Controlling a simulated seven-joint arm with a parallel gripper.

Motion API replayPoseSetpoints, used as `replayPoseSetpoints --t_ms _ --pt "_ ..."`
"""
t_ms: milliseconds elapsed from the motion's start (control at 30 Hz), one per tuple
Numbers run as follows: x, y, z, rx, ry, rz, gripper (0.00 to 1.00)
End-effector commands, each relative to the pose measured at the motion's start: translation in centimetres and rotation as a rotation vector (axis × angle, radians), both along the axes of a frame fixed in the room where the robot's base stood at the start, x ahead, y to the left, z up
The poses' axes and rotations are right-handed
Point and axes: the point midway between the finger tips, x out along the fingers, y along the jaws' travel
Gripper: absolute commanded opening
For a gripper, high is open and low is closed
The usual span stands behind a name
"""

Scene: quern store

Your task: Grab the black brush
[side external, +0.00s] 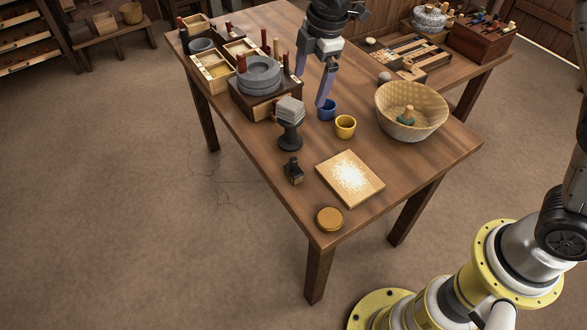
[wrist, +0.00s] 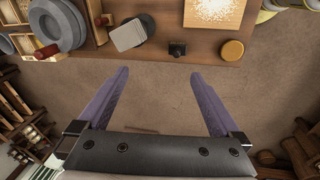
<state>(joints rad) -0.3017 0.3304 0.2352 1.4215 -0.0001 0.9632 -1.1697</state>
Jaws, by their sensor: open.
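A small black object (side external: 293,171), the likeliest black brush, stands near the table's long left edge in the side view; its bristles cannot be made out. It also shows in the wrist view (wrist: 177,49) at the table edge, above and slightly right of the gap between my fingers. My gripper (side external: 309,88) is open and empty, pointing down over the table, behind the black pedestal and apart from the black object. In the wrist view my gripper (wrist: 159,74) has both fingers wide apart with floor showing between them.
A black pedestal with grey slabs (side external: 290,112) stands close behind the black object. A speckled board (side external: 350,178) and round yellow-brown lid (side external: 330,219) lie in front. Blue cup (side external: 327,109), yellow cup (side external: 345,126), basket (side external: 411,111) and grey quern (side external: 259,77) stand nearby.

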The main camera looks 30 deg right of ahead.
Motion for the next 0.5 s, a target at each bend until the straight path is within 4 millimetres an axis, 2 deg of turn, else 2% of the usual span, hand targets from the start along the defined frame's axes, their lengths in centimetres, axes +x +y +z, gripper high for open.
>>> replayPoseSetpoints --t_ms 33,200,300,500 --pt "0.5 1.4 -2.7 -0.013 0.039 0.026 1.00" --pt "0.5 4.1 -8.9 -0.045 0.130 0.073 1.00" --pt "-0.3 4.8 -11.1 -0.061 0.170 0.090 1.00" --pt "-0.7 5.2 -13.5 -0.068 0.185 0.101 1.00"
